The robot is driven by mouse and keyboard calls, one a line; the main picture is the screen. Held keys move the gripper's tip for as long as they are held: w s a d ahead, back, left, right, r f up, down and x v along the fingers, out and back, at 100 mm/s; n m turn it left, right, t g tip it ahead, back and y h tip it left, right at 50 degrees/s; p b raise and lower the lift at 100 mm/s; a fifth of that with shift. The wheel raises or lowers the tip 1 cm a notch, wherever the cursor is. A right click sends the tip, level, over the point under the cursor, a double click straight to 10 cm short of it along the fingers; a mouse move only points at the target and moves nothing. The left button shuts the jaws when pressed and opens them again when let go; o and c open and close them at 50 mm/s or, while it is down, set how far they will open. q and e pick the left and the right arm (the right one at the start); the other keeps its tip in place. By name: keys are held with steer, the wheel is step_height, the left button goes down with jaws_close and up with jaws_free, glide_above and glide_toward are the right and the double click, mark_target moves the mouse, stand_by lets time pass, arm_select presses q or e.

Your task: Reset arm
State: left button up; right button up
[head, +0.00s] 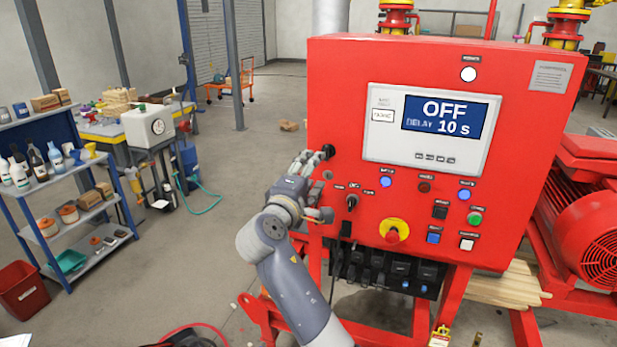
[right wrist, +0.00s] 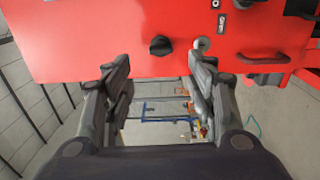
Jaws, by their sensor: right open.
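My right gripper (head: 308,166) is beside the left edge of the red control cabinet (head: 340,75), close to a black knob (head: 328,151). In the right wrist view, its two fingers (right wrist: 160,78) are spread apart with nothing between them. A black knob (right wrist: 162,45) on the red panel (right wrist: 90,45) shows beyond the gap between the fingertips, apart from them. A round silver fitting (right wrist: 201,44) sits right of that knob, near the right finger. The cabinet's display (head: 445,115) reads OFF, DELAY 10 s. My left gripper is not in view.
The cabinet front carries a selector switch (head: 351,202), several buttons and a red emergency stop (head: 392,233) on a yellow ring. A blue shelf (head: 75,205) stands at left. A red motor (head: 590,235) stands at right.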

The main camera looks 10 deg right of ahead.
steer(key=shift+v, duration=1)
steer(key=s+a+f+n+g+y+b, duration=0.1)
steer(key=s+f+g+y+b, duration=0.15)
steer(key=f, duration=1.95)
steer(key=s+f+g+y+b, duration=0.15)
steer(key=f+y, duration=0.25)
steer(key=f, duration=1.9)
steer(key=s+f+m+g+y+b, duration=0.1)
steer(key=s+f+g, duration=0.1)
steer(key=s+f, duration=0.45)
steer(key=s+f+g+y+b, duration=0.1)
steer(key=s+f+b, duration=0.15)
steer(key=f, duration=0.75)
steer(key=s+d+f+m+g+y+b, duration=0.1)
steer(key=s+d+f+m+g, duration=0.1)
steer(key=s+f, duration=0.9)
steer(key=s+d+f+m+g+b, duration=0.1)
steer(key=s+d+f+m+g, duration=0.1)
steer(key=s+f, duration=0.95)
steer(key=s+d+f+m+g+b, duration=0.1)
steer(key=s+d+f+m, duration=0.1)
steer(key=s, duration=1)
steer(key=s+d+f+m+g+b, duration=0.1)
steer(key=s+d+f+m+g, duration=0.1)
steer(key=s, duration=1.1)
step_height(320, 180, down, 2)
steer(key=shift+s+d+f+m, duration=0.1)
steer(key=shift+s+d+m, duration=0.1)
steer(key=shift+m, duration=0.3)
